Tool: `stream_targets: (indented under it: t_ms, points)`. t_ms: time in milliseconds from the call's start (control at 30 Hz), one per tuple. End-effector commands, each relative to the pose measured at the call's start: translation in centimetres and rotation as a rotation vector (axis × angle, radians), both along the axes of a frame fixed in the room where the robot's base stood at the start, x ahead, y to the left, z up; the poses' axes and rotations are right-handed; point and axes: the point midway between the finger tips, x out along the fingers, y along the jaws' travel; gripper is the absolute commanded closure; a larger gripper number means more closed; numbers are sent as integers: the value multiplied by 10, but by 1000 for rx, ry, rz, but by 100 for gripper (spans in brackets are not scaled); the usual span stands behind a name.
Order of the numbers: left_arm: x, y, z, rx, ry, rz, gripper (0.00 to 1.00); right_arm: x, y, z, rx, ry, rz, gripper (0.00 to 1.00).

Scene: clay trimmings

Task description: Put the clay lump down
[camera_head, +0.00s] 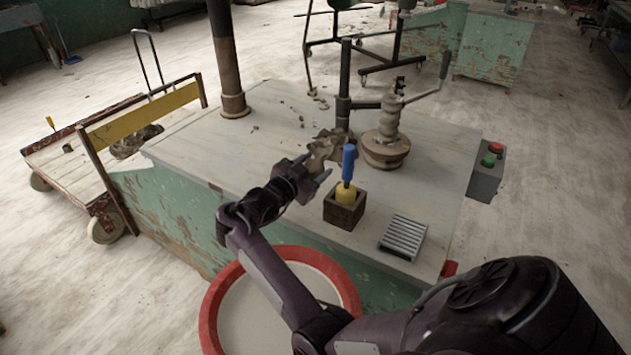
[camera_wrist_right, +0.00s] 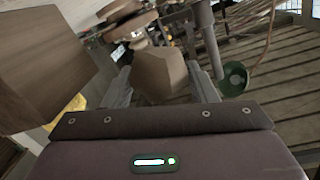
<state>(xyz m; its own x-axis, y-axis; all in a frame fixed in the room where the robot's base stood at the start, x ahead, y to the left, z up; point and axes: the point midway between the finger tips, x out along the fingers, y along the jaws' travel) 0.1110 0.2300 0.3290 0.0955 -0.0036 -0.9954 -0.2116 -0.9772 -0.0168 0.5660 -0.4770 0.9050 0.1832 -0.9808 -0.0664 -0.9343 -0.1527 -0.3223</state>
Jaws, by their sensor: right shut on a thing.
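My right gripper (camera_head: 316,170) reaches over the worktable (camera_head: 190,145) from the lower right. It is shut on the clay lump, a grey-brown, angular piece. In the right wrist view the clay lump (camera_wrist_right: 160,75) sits between the two pale fingers (camera_wrist_right: 163,88). In the head view the lump (camera_head: 318,160) overlaps with clay scraps behind it, so its outline is hard to separate. I cannot tell from these views how far its underside is from the tabletop. My left gripper is not in view.
A wooden box (camera_head: 343,214) with a blue-handled tool (camera_head: 348,162) stands right of my gripper. A slatted metal piece (camera_head: 403,236), a turntable stand (camera_head: 386,152) and a button box (camera_head: 487,172) are farther right. A red-rimmed bin (camera_head: 211,307) is below. The table's left side is mostly clear.

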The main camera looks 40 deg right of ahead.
Motion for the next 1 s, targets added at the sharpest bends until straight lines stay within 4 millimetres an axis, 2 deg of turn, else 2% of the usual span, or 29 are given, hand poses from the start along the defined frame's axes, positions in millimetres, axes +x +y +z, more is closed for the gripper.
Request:
stream_targets:
  t_ms: [100,233,500,933,967,1000]
  points:
    - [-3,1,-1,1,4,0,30,0,0,-17,-1,1,0,74]
    - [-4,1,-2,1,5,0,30,0,0,-27,0,1,0,74]
    - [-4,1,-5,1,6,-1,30,0,0,-60,0,0,1,74]
    - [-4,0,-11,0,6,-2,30,0,0,-67,0,-2,1,74]
    - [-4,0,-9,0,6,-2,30,0,0,-65,1,-2,0,44]
    - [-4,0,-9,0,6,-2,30,0,0,-65,1,-1,0,39]
